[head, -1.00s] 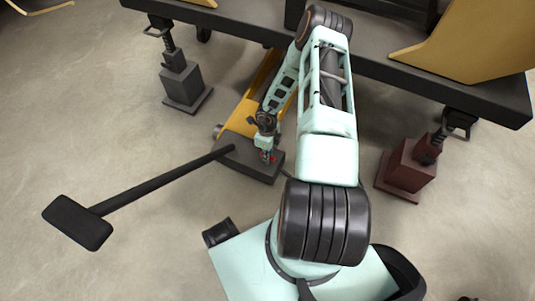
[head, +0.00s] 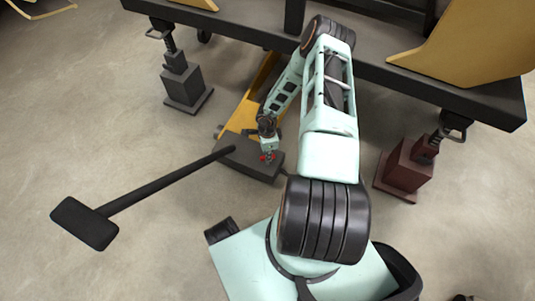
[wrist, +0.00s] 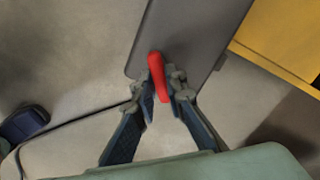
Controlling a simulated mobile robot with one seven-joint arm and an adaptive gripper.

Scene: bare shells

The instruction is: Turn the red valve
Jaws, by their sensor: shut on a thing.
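The red valve (wrist: 156,68) is a small red handle on the dark grey end block (head: 243,160) of a yellow floor unit. In the wrist view it stands between my two fingertips, its far end sticking out past them. In the head view only a bit of the red valve (head: 268,157) shows below my gripper. My gripper (wrist: 161,88) is shut on the valve, with a finger on each side. It also shows small in the head view (head: 267,152), over the block. The valve's lower part is partly hidden by the fingers.
A long black handle with a crossbar (head: 150,189) reaches from the block to the left. A dark bench edge (head: 440,88) runs across the back. A grey jack stand (head: 184,88) is at left, a dark red one (head: 405,165) at right.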

